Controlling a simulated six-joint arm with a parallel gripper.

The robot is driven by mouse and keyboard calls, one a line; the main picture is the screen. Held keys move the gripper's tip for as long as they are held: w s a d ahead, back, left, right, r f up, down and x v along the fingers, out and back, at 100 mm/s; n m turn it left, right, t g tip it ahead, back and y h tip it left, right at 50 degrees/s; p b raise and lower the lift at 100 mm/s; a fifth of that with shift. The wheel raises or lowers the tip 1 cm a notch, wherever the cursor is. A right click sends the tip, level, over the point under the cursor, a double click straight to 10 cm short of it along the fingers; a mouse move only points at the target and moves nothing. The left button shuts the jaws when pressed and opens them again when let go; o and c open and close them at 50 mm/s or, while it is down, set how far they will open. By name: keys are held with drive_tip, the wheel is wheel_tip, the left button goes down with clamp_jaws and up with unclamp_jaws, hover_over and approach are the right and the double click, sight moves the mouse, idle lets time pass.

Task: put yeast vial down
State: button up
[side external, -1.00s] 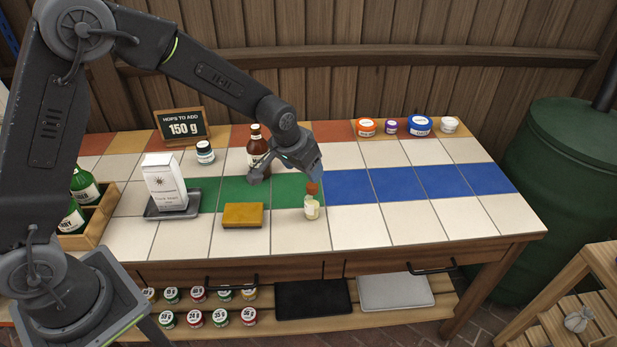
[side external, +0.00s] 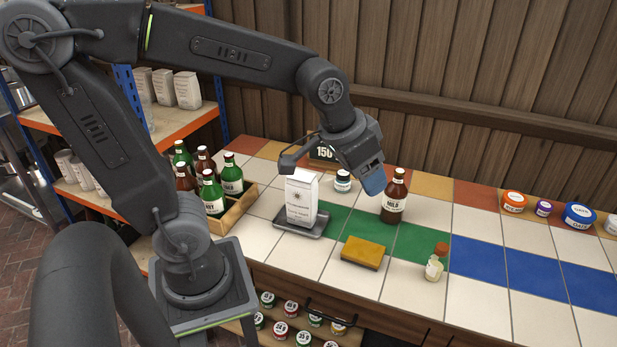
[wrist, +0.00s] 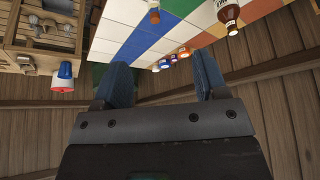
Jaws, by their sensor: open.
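The yeast vial (side external: 435,264) is a small clear bottle with pale contents and an orange-brown stopper. It stands upright on the tiled table, on white tile by the edge of the green strip. Its stopper end also shows at the top of the wrist view (wrist: 154,16). My gripper (side external: 330,165) is open and empty, raised above the table to the left of the vial and well apart from it. The two blue fingertips are spread in the wrist view (wrist: 160,82).
A brown bottle (side external: 395,197) stands near my gripper. A white packet (side external: 301,200) sits on a grey tray (side external: 290,225). A yellow sponge (side external: 363,252) lies left of the vial. A bottle crate (side external: 232,215) is at left. Coloured tubs (side external: 578,216) line the back. White tiles in front are clear.

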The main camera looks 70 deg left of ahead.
drive_tip(key=s, duration=0.9)
drive_tip(key=shift+s+a+r, duration=0.25)
